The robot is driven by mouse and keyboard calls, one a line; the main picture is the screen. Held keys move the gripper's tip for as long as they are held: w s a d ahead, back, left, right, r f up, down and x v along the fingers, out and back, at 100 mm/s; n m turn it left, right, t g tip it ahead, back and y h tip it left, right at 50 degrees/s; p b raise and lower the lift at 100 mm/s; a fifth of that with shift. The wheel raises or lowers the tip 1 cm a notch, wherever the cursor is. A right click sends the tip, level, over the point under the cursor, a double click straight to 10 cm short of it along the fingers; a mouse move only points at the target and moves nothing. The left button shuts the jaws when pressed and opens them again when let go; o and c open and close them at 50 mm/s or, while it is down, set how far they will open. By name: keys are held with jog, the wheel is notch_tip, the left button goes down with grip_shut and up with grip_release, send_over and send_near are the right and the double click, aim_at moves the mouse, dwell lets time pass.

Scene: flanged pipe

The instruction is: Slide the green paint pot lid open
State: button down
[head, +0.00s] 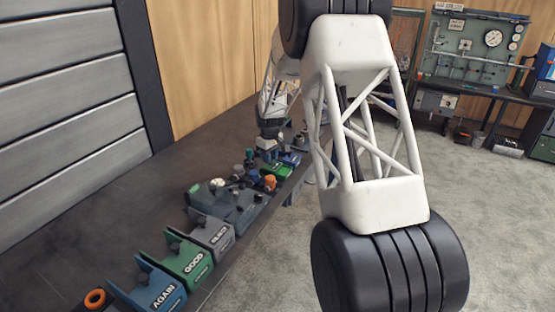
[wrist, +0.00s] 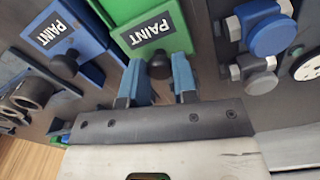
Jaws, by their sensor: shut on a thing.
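The green paint pot (head: 277,172) stands on the long bench in the head view, small and partly hidden by my arm. In the wrist view its green lid (wrist: 175,48) fills the upper middle, with a white PAINT label and a dark round knob (wrist: 160,66) near its edge. My gripper (wrist: 160,76) has its two blue fingers on either side of the knob and is shut on it. In the head view my gripper (head: 268,146) is just above the pot. I cannot tell how far the lid is slid.
A blue paint pot (wrist: 62,38) with its own dark knob stands left of the green one in the wrist view. Blue and grey bolt-like parts (wrist: 268,30) lie to the right. Bins marked GOOD (head: 190,262) and AGAIN (head: 158,290) line the near bench (head: 110,215).

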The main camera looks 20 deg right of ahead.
jog(key=shift+w+a, duration=0.25)
jog(key=c, duration=0.9)
grip_release()
jog(key=shift+r, duration=3.9)
jog(key=shift+r, duration=0.1)
jog(key=shift+r, duration=1.5)
jog(key=shift+s, duration=0.1)
